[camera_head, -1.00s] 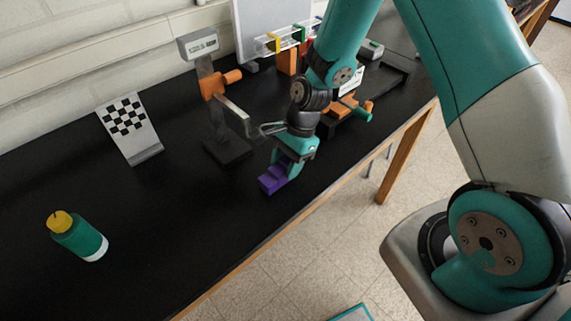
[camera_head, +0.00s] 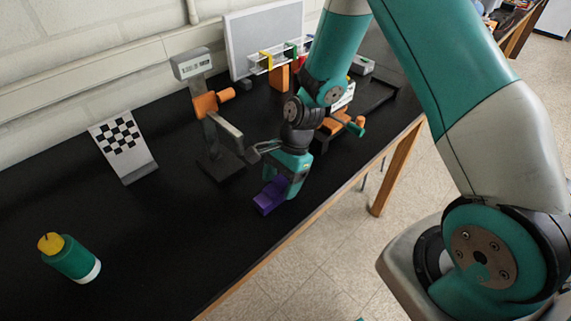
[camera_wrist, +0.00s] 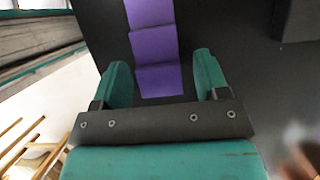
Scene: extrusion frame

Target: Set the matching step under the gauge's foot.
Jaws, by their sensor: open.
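A purple stepped block (camera_head: 270,196) lies on the black bench near its front edge; the wrist view shows several flat steps on it (camera_wrist: 153,45). The gauge (camera_head: 210,103) stands to its left and behind, with a grey post, orange slider, display head and dark base. Its grey arm (camera_head: 228,132) reaches right and down toward my gripper; the foot's underside is not clear. My gripper (camera_wrist: 161,68) is open, its green fingers on either side of the block's near end with gaps visible. In the head view my gripper (camera_head: 285,184) is just beside the block and partly hides it.
A checkered board (camera_head: 122,146) and a green bottle with yellow top (camera_head: 70,257) stand left on the bench. Behind my arm are a grey panel (camera_head: 265,38), a clear rack with coloured pieces (camera_head: 278,57) and an orange-and-green device (camera_head: 345,127).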

